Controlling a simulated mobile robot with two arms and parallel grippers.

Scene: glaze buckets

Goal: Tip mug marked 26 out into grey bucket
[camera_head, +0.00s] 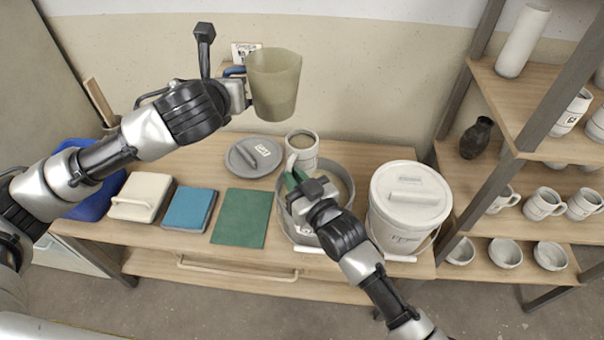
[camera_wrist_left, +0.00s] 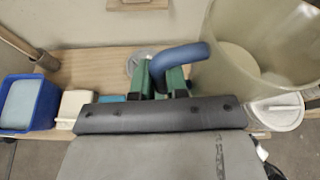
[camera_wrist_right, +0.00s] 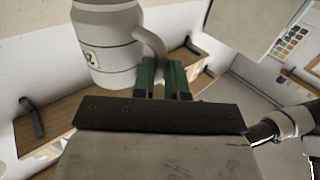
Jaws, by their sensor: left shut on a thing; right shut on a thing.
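The mug (camera_head: 302,147) is pale cream with a dark-framed mark; its digits are too partial to read in the right wrist view (camera_wrist_right: 104,50). My right gripper (camera_head: 295,180) is shut on its handle. The mug looks upright, above or at the far rim of the grey bucket (camera_head: 285,218). The bucket is open, and my right gripper and forearm hide much of its inside. My left gripper (camera_head: 240,88) is shut on the blue handle (camera_wrist_left: 180,58) of a translucent jug (camera_head: 274,88), raised well above the table and roughly upright.
A grey lid (camera_head: 240,160) lies left of the mug. A lidded white bucket (camera_head: 410,205) stands right of the grey bucket. A green mat (camera_head: 240,218), a blue block (camera_head: 190,210), a cream box (camera_head: 140,197) and a blue tub (camera_head: 95,202) are to the left. Shelves with mugs stand right.

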